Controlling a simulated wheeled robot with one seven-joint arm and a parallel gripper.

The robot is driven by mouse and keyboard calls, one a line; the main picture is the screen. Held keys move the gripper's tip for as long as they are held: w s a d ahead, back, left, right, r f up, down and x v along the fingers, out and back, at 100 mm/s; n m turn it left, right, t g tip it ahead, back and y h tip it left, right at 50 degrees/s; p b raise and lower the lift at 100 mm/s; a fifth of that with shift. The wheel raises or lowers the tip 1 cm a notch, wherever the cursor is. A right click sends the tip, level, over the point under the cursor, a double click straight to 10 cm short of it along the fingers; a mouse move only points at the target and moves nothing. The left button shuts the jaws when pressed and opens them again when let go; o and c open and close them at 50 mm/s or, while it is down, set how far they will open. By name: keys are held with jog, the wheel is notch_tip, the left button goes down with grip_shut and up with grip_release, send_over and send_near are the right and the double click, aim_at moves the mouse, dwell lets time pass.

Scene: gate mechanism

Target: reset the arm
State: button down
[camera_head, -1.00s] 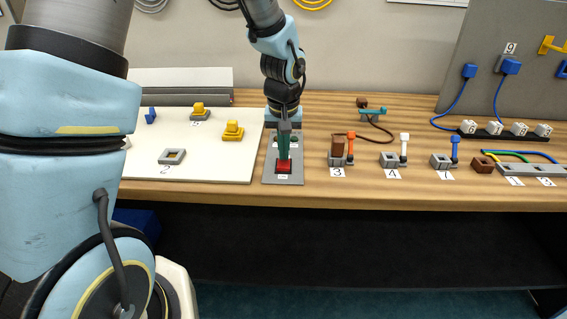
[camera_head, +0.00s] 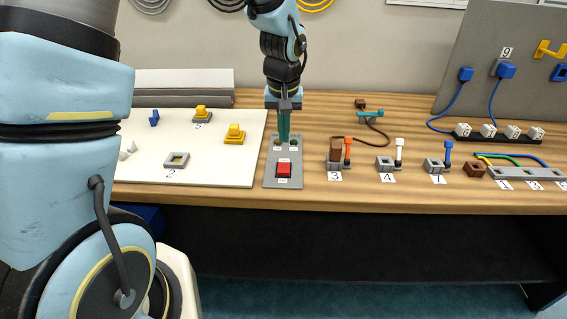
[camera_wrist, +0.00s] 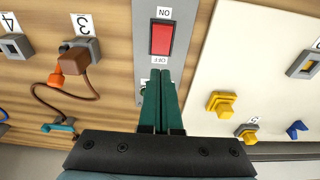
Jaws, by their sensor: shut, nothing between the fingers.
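My gripper (camera_head: 284,138) is shut and empty, with its green fingers side by side. It is above the far half of a grey switch panel (camera_head: 271,178). The panel bears a red rocker switch (camera_head: 284,169) at its near end; the fingertips are apart from it. In the wrist view my gripper (camera_wrist: 161,75) points toward the red switch (camera_wrist: 161,38), which sits between the labels ON and OFF. Small round buttons (camera_head: 293,142) lie at the panel's far end, partly hidden by the fingers.
A white board (camera_head: 222,175) with a grey frame (camera_head: 176,160) and yellow blocks (camera_head: 235,133) lies left of the panel. To the right stand grey holders (camera_head: 385,163) with coloured levers, a brown block (camera_head: 335,150) and cables. Bare wood (camera_head: 315,190) shows between.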

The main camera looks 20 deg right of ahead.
dwell(0.3)
jog(key=s+a+r+n, duration=0.2)
jog(key=a, duration=1.3)
jog(key=s+a+r+n, duration=0.1)
jog(key=s+a+r, duration=0.1)
jog(key=a, duration=1.3)
jog(key=shift+r+n+y, duration=0.25)
jog(key=shift+n+y, duration=0.05)
jog(key=shift+n, duration=0.1)
